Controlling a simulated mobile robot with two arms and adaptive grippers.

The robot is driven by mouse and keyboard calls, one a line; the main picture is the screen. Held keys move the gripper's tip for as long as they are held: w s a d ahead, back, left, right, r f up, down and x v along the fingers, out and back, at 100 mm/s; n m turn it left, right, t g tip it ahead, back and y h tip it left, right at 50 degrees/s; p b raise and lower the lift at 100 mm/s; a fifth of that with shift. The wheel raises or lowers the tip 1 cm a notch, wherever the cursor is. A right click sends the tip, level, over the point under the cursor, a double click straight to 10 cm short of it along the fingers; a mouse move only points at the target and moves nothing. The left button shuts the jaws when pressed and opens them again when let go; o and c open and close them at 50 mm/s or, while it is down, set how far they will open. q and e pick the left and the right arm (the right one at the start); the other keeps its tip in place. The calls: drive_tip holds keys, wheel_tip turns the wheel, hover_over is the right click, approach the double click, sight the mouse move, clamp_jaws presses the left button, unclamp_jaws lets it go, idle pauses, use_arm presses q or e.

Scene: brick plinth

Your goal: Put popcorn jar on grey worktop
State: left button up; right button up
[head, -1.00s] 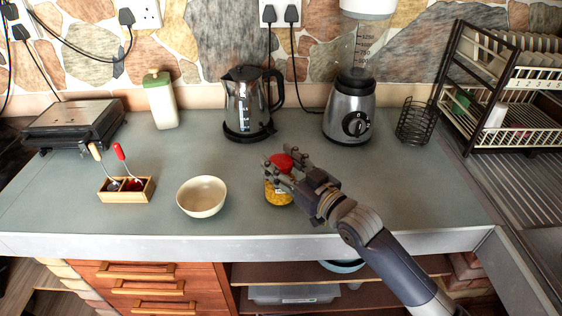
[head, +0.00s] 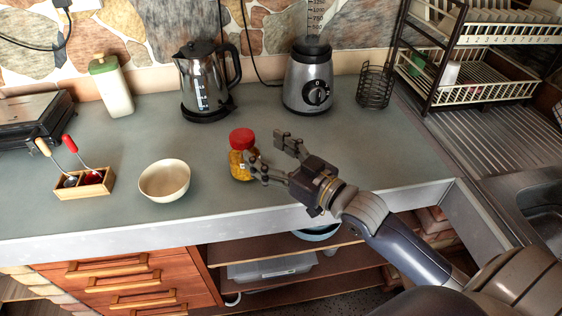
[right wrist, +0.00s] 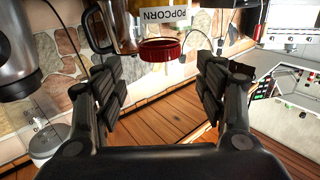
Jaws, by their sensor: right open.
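The popcorn jar (head: 240,164), yellow with a red lid, stands upright on the grey worktop (head: 350,150), right of the white bowl. My right gripper (head: 271,156) is open and empty just to the right of the jar. Its nearer finger overlaps the jar's right edge in the head view; I cannot tell whether they touch. In the right wrist view, the jar's red lid (right wrist: 160,50) and popcorn label (right wrist: 165,15) show beyond the spread fingers (right wrist: 163,85). My left gripper is not in view.
A white bowl (head: 165,182) and a wooden spoon box (head: 85,184) stand to the left. A kettle (head: 204,85), a blender (head: 308,80), a wire basket (head: 375,85) and a dish rack (head: 475,88) stand behind and right. The worktop right of my gripper is clear.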

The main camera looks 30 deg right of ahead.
drive_tip(key=v, duration=0.3)
drive_tip(key=shift+s+d, duration=0.15)
drive_tip(key=shift+s, duration=0.2)
idle(0.4)
